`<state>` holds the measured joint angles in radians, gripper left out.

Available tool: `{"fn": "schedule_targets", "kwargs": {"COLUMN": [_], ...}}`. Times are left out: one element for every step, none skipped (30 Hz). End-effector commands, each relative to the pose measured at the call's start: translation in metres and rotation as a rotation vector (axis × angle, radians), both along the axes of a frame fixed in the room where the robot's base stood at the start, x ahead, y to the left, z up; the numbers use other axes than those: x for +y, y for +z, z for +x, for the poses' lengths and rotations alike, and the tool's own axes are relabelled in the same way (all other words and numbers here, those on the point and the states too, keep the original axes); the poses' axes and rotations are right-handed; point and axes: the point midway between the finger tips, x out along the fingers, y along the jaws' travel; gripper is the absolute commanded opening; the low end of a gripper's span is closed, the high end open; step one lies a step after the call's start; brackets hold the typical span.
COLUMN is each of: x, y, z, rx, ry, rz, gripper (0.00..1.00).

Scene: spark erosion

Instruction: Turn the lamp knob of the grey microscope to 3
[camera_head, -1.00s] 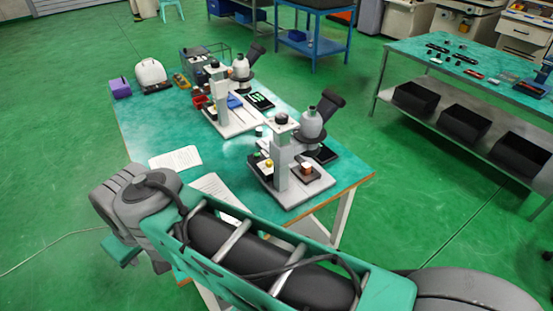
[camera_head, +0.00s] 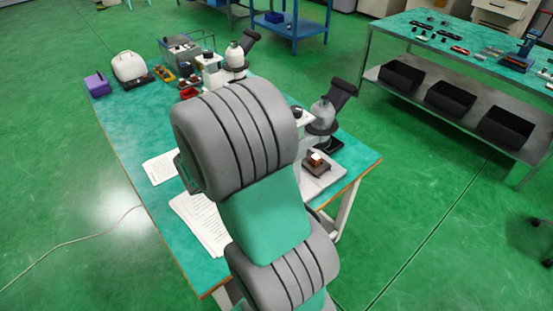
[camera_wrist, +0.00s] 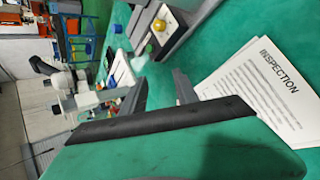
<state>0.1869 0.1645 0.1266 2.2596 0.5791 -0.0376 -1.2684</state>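Two similar pale microscopes stand on the green table (camera_head: 130,125); I cannot tell by colour alone which is the grey one. The nearer microscope (camera_head: 322,113) is partly hidden by my arm in the head view. In the wrist view its base (camera_wrist: 180,35) lies at the top, with a yellow round knob (camera_wrist: 159,25) on a white plate; the number it points to is unreadable. The farther microscope (camera_head: 235,56) also shows at left in the wrist view (camera_wrist: 78,88). My gripper (camera_wrist: 160,88) is open and empty, its fingers apart from the knob. The head view hides it behind my arm.
A printed "INSPECTION" sheet (camera_wrist: 255,88) lies right of my gripper in the wrist view. A purple box (camera_head: 98,85) and a white device (camera_head: 130,67) stand at the table's far left. A second bench (camera_head: 420,50) with black bins stands at right. Bare tabletop lies between sheet and base.

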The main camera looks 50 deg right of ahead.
Motion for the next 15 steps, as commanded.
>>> {"fn": "schedule_targets", "kwargs": {"x": [-0.029,-0.045,-0.062,-0.072,-0.081,-0.088,-0.093,-0.096,-0.098,-0.099,-0.100,-0.102,-0.105,-0.108,-0.112], "y": [-0.027,-0.037,-0.049,-0.057,-0.064,-0.073,-0.078,-0.082,-0.086,-0.087,-0.089,-0.090,-0.091,-0.092,-0.094], "z": [-0.005,-0.007,-0.009,-0.011,-0.013,-0.015,-0.016,-0.017,-0.017,-0.017,-0.017,-0.016,-0.015,-0.014,-0.012], "rx": [0.130,0.210,0.316,0.393,0.465,0.549,0.601,0.644,0.686,0.709,0.724,0.738,0.743,0.746,0.745], "ry": [0.091,0.156,0.242,0.304,0.362,0.431,0.474,0.509,0.545,0.564,0.578,0.590,0.593,0.594,0.594], "rz": [-0.146,-0.240,-0.357,-0.437,-0.509,-0.589,-0.638,-0.677,-0.716,-0.739,-0.754,-0.766,-0.770,-0.771,-0.772], "gripper": [0.36,0.36,0.36,0.36,0.36,0.36,0.36,0.36,0.36,0.36,0.36,0.36,0.36,0.36,0.36]}}
